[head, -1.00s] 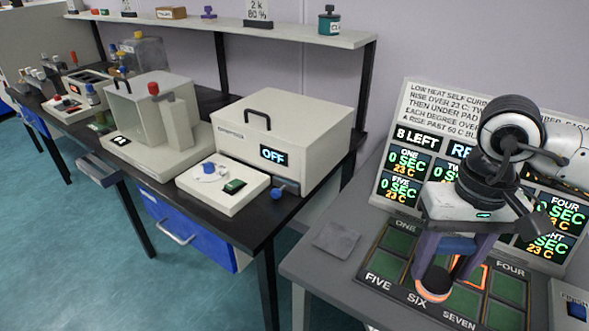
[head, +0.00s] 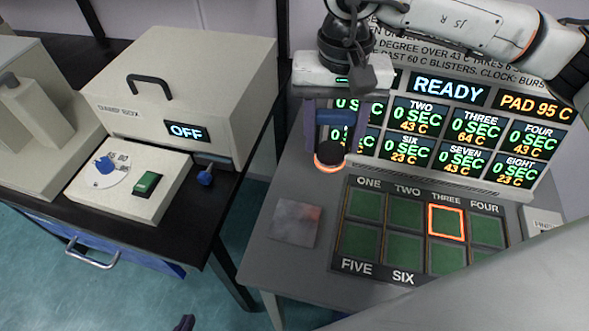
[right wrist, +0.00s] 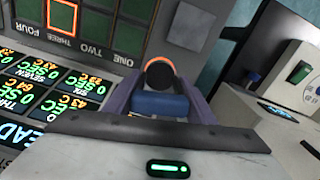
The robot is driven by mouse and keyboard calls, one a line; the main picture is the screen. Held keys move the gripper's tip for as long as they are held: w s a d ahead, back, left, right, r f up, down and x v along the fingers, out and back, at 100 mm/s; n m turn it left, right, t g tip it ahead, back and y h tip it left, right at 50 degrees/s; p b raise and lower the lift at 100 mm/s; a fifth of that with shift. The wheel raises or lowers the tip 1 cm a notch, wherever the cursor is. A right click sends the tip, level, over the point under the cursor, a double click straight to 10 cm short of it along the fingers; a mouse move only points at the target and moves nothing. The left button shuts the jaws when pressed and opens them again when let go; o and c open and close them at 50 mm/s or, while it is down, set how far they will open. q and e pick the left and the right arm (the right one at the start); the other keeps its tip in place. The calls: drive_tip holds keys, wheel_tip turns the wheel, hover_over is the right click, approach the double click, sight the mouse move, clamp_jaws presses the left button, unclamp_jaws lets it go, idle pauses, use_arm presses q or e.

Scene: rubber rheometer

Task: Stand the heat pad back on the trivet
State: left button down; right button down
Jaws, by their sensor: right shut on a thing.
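The heat pad (head: 330,154) is a dark round puck with a glowing orange lower rim and a blue grip bar. My right gripper (head: 334,133) is shut on the blue bar and holds the pad upright, above the table in front of the display board. In the right wrist view the pad (right wrist: 160,75) sits between the purple fingers. The trivet appears to be the flat grey square plate (head: 297,222) on the table, bare, left of the pad grid and nearer the front than the pad. Only a purple tip of my left gripper (head: 184,323) shows at the bottom edge.
The grid board (head: 350,266) has green squares; square three is outlined orange. The display board (head: 462,95) reads READY and PAD 95 C. A black bench (head: 205,222) with a white box (head: 195,85) reading OFF stands left. My pale arm link covers the lower right.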

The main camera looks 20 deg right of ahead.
drive_tip(key=m, duration=0.3)
drive_tip(key=shift+s+a, duration=0.3)
drive_tip(key=shift+a, duration=0.1)
drive_tip(key=m, duration=0.2)
drive_tip(key=a+m, duration=0.1)
drive_tip(key=m, duration=0.3)
drive_tip(key=shift+s+a+f, duration=0.15)
drive_tip(key=shift+s+a, duration=0.1)
drive_tip(key=shift+s, duration=0.15)
drive_tip(key=s+a+m, duration=0.2)
drive_tip(key=a+m, duration=0.1)
drive_tip(key=m, duration=1.1)
drive_tip(key=s+a+m+p, duration=0.1)
drive_tip(key=s+a+m, duration=0.1)
drive_tip(key=m, duration=1.3)
drive_tip(key=shift+a+f, duration=0.25)
drive_tip(key=shift+a, duration=0.35)
